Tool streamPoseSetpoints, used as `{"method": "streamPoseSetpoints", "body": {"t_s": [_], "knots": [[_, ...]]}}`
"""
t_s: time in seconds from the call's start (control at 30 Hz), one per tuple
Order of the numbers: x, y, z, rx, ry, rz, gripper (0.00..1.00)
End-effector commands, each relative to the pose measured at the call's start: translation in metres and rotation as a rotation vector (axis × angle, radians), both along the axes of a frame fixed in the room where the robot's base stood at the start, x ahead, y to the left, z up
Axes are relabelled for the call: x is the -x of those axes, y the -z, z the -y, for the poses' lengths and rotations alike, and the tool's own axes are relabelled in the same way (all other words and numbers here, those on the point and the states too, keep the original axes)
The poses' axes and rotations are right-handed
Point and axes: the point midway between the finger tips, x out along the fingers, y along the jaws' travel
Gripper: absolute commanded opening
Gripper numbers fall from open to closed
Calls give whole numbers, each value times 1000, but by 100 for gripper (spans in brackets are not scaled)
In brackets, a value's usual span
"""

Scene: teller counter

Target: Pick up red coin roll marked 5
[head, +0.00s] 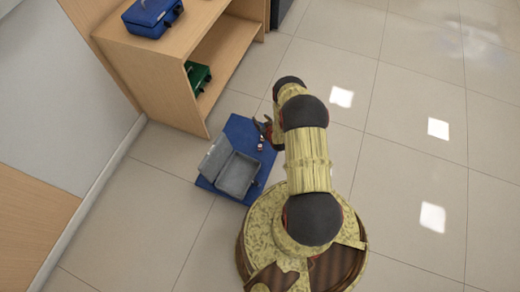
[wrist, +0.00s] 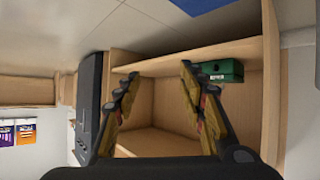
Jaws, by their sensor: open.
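A tiny red and white item (head: 260,147), possibly the coin roll, shows on the blue mat (head: 240,126) on the floor, just below my gripper in the head view. It is too small to read any mark or to be sure of its kind. My gripper (head: 264,128) is over the upper right part of the mat, at the end of my arm. In the wrist view my gripper (wrist: 159,72) is open, with nothing between its fingers. No coin roll shows in the wrist view.
An open grey cash box (head: 238,174) lies on the mat, left of my arm. A wooden shelf unit (head: 205,52) stands behind, with a blue box (head: 152,16) on top and a green box (head: 198,77) inside. The tiled floor at right is clear.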

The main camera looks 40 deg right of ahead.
Motion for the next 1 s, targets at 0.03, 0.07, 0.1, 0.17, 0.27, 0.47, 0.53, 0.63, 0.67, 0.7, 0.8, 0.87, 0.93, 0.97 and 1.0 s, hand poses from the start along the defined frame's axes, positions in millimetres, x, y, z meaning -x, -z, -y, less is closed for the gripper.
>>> {"method": "streamPoseSetpoints", "body": {"t_s": [0.03, 0.07, 0.1, 0.17, 0.27, 0.47, 0.53, 0.63, 0.67, 0.7, 0.8, 0.87, 0.93, 0.97, 1.0], "knots": [[22, 27, -7, -9, 9, 6, 41], [32, 38, -11, -10, 13, 16, 41], [46, 53, -17, -14, 17, 29, 41], [68, 73, -26, -19, 25, 48, 41], [103, 102, -44, -27, 39, 80, 41], [153, 134, -73, -36, 62, 130, 41], [162, 139, -79, -37, 67, 140, 41], [168, 143, -83, -38, 69, 147, 41], [169, 143, -84, -39, 69, 149, 41], [168, 144, -84, -38, 69, 150, 41], [161, 149, -82, -37, 69, 151, 41], [153, 152, -79, -36, 68, 151, 41], [143, 157, -76, -38, 68, 152, 41], [138, 159, -75, -38, 68, 151, 41], [132, 162, -73, -37, 67, 151, 41]]}}
